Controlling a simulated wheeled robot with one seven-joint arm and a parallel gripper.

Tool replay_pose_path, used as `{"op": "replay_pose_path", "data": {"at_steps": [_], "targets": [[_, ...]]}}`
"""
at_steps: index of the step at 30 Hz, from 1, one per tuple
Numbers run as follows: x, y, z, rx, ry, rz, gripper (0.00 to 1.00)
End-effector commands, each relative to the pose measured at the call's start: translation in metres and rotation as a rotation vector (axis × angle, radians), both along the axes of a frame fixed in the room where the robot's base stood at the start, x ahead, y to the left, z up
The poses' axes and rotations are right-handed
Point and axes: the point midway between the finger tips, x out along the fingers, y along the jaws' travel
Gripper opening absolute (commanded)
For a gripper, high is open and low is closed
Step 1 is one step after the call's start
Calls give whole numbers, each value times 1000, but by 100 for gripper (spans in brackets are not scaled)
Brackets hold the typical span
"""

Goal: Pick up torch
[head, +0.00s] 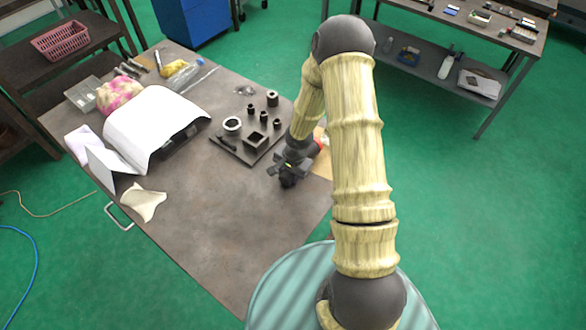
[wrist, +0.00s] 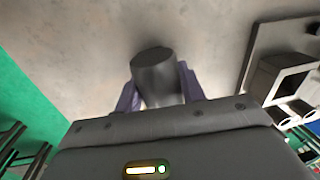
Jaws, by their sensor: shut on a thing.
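The torch (wrist: 153,66) is a dark grey, rounded piece between the two purple-grey fingers in the wrist view. My gripper (wrist: 160,88) is shut on it, with a finger on each side. In the head view my gripper (head: 287,170) is over the right side of the workbench, just right of the fixture plate. The torch shows there only as a small dark shape (head: 288,182) under the gripper. Its lower part is hidden by the gripper body in the wrist view. I cannot tell whether it touches the bench top.
The dark fixture plate (head: 226,147) with several black parts lies left of my gripper. A white curved cover (head: 155,118), a beige cloth (head: 143,202) and a yellow item (head: 176,68) are farther left on the workbench (head: 222,235). The bench's front area is clear.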

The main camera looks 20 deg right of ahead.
Motion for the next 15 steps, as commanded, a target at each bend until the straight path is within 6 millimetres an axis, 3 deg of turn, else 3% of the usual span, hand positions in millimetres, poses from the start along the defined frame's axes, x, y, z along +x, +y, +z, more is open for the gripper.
{"op": "replay_pose_path", "data": {"at_steps": [15], "targets": [[1,-1,86,-1,-6,-3,21]]}}
